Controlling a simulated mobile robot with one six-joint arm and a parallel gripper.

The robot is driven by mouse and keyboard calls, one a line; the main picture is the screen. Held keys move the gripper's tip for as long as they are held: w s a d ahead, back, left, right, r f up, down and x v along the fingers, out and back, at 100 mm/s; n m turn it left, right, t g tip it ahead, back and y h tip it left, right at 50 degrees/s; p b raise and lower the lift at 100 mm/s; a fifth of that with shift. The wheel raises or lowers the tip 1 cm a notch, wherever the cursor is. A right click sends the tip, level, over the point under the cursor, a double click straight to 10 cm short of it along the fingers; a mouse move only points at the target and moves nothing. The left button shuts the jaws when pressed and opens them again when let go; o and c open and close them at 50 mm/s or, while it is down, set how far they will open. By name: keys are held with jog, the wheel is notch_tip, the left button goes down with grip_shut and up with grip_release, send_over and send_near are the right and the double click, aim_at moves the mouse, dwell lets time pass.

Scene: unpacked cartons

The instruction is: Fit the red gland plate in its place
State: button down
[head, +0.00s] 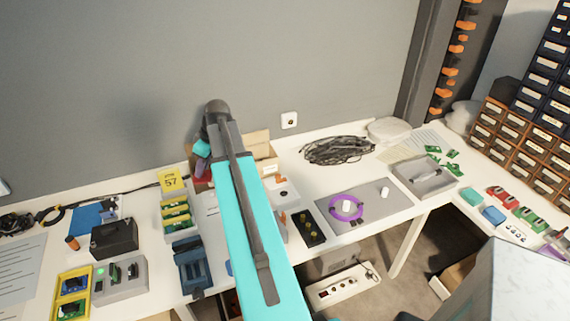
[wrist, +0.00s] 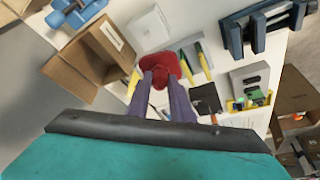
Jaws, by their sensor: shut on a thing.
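The red gland plate (wrist: 160,66) is at the tips of my gripper (wrist: 161,80) in the wrist view. The two purple-grey fingers are shut on it, and it is seen against the white table and the objects there. My fingers hide part of its near side. In the head view, my turquoise arm covers most of the gripper, and only a little dark red shows beside the cardboard box. I cannot tell which spot on the table is the plate's place, nor the gap beneath the plate.
An open cardboard box (wrist: 92,52) and a white box (wrist: 150,28) are close to the held plate. A blue vise-like device (head: 191,265) stands near the table's front edge. A purple ring (head: 346,207) lies on a grey board. A black cable coil (head: 337,150) lies behind.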

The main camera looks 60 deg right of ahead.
jog(key=s+d+f+n+p, duration=0.1)
jog(key=s+d+f, duration=0.1)
jog(key=s+d, duration=0.8)
jog(key=s+d+f+n+p, duration=0.1)
jog(key=s+d+f+p, duration=0.1)
jog(key=s+d, duration=0.9)
jog(key=shift+f+y, duration=0.4)
jog(key=shift+f, duration=0.2)
jog(key=shift+w+d+f, duration=0.1)
jog(key=shift+f, duration=0.05)
notch_tip(320, 180, down, 4)
jog(key=shift+f+b, duration=0.15)
jog(key=shift+b, duration=0.65)
jog(key=shift+f+b, duration=1.85)
jog(key=shift+f, duration=0.85)
